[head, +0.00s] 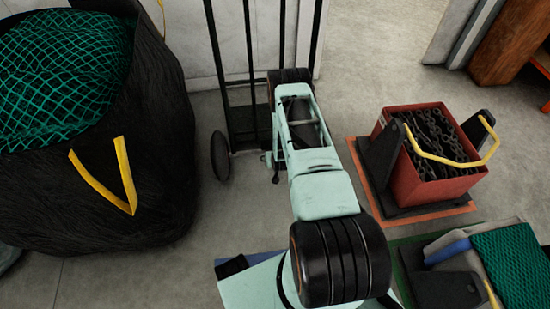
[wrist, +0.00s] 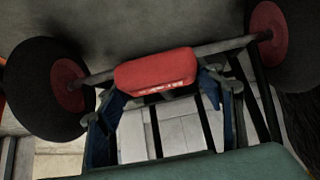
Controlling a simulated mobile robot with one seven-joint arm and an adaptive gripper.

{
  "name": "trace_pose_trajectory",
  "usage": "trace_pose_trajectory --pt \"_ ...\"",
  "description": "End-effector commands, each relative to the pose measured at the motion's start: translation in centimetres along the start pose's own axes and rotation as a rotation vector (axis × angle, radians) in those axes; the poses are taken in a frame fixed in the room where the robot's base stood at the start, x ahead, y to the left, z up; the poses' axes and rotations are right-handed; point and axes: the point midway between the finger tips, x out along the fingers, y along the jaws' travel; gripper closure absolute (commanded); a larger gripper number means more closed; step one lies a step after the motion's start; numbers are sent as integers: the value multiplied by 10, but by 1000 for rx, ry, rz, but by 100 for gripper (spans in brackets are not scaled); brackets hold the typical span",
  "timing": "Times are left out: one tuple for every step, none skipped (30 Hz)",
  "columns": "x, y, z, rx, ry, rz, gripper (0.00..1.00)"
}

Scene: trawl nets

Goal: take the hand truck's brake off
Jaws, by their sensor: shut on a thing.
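The black hand truck (head: 237,110) stands upright against the wall in the head view, its left wheel (head: 220,156) showing and its right side hidden behind my arm. In the wrist view its axle (wrist: 220,46) runs between two dark wheels with red hubs (wrist: 68,84). A red brake pedal (wrist: 155,70) sits at the middle of the axle. My gripper (wrist: 163,90) has a finger at each side of the red pedal and is shut on it. In the head view my arm covers the pedal and the fingertips.
A large black net bag (head: 150,130) with green netting stands to the left. On the right a red crate of chain (head: 440,185) sits on an orange-edged mat. Folded nets (head: 515,265) lie at the lower right. Bare floor (head: 365,85) lies between wall and crate.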

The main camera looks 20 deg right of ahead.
Motion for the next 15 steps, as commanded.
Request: trace_pose_trajectory --pt "-2 0 -3 0 5 0 82" --pt "-3 0 -5 -1 7 0 82" --pt "-5 0 -8 -1 8 0 82" --pt "-6 0 -10 -1 9 0 82" --pt "-6 0 -11 -1 10 0 82" --pt "-7 0 -14 -1 12 0 82" --pt "-8 0 -17 -1 14 0 82" --pt "-9 0 -19 -1 16 0 82" --pt "-9 0 -22 -1 19 0 82" --pt "-10 0 -24 -1 20 0 83" --pt "-10 0 -25 -1 20 0 82" --pt "-10 0 -26 -1 21 0 82" --pt "-11 0 -26 -1 21 0 83" --pt "-11 0 -27 -1 21 0 82" --pt "-11 0 -28 -1 21 0 82"
